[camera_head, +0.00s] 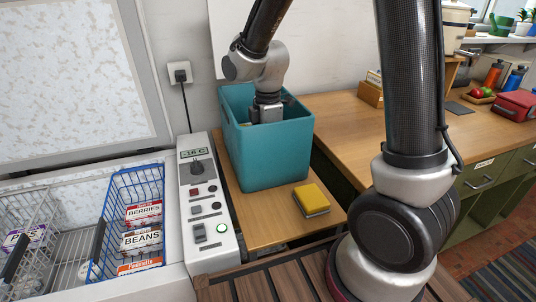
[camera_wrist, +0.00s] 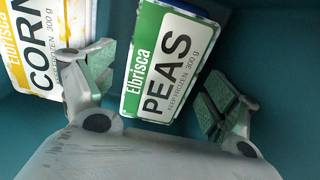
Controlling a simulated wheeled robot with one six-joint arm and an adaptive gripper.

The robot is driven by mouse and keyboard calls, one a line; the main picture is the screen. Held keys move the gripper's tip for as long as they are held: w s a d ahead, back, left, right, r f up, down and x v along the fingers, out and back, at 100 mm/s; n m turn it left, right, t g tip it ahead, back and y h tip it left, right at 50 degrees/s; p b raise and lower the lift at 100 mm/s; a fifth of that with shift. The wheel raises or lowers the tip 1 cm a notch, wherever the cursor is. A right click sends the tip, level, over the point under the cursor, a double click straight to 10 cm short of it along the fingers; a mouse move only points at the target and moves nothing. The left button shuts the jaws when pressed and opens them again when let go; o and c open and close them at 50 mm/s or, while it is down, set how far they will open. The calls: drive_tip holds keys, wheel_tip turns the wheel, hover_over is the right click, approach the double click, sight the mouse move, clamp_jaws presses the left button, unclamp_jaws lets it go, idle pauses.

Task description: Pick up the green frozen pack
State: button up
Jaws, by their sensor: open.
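The green frozen pack (camera_wrist: 168,65), a green and white box marked PEAS, shows in the wrist view inside the teal tub. It lies tilted in the picture, its lower part between my fingers. My gripper (camera_wrist: 160,90) is open, with one finger on each side of the pack; I cannot tell whether either finger touches it. In the head view my gripper (camera_head: 266,112) reaches down into the teal tub (camera_head: 268,155), whose front wall hides the pack and the fingertips.
A yellow CORN pack (camera_wrist: 45,45) lies left of the peas, close to my left finger. The tub walls surround my gripper. A yellow sponge (camera_head: 311,199) lies beside the tub. An open freezer with a blue basket (camera_head: 128,205) of packs stands at left.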

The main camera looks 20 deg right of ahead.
drive_tip(key=shift+f, duration=0.6)
drive_tip(key=c, duration=1.4)
drive_tip(key=shift+o, duration=0.2)
drive_tip(key=shift+r, duration=0.1)
